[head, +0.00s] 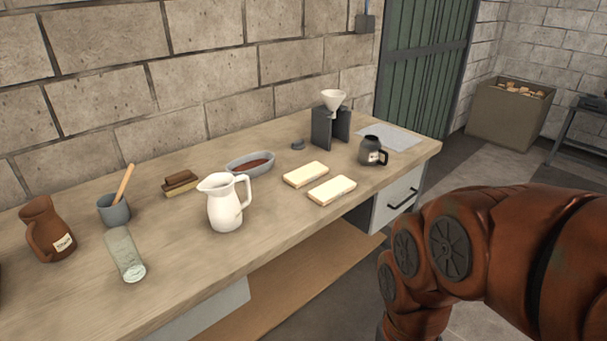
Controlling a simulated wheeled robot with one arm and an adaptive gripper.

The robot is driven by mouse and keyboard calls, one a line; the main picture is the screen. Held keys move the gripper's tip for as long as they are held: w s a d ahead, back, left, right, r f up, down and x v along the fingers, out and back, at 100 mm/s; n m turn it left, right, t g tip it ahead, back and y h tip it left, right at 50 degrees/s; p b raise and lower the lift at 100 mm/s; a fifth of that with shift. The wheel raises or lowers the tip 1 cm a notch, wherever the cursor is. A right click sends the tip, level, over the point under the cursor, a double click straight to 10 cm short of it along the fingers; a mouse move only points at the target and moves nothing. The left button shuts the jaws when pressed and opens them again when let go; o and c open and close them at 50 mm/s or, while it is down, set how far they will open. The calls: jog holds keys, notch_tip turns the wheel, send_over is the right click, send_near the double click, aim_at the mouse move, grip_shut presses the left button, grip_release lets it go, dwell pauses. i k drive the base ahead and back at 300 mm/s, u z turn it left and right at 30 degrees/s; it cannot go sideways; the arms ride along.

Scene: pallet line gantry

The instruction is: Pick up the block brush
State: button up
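The block brush (180,183) looks like a small dark brown wooden block over a paler, tan lower layer. It lies on the wooden worktop (290,232), toward the wall, between a grey mortar and a white pitcher. Nothing covers it. An orange-brown arm of mine fills the lower right of the head view, well away from the brush. My gripper is outside the picture, so its fingers cannot be seen.
A grey mortar with a wooden pestle (115,208) stands left of the brush, and a white pitcher (225,205) right and nearer. A grey oval dish (250,163), a glass bottle (125,255), a brown jug (47,230) and two pale slabs (306,174) are also on the worktop.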

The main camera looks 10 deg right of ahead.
aim_at(176, 184)
jog(key=z, duration=0.15)
jog(key=i, duration=1.15)
jog(key=u, duration=2.5)
jog(key=i, duration=0.5)
jog(key=u, duration=0.05)
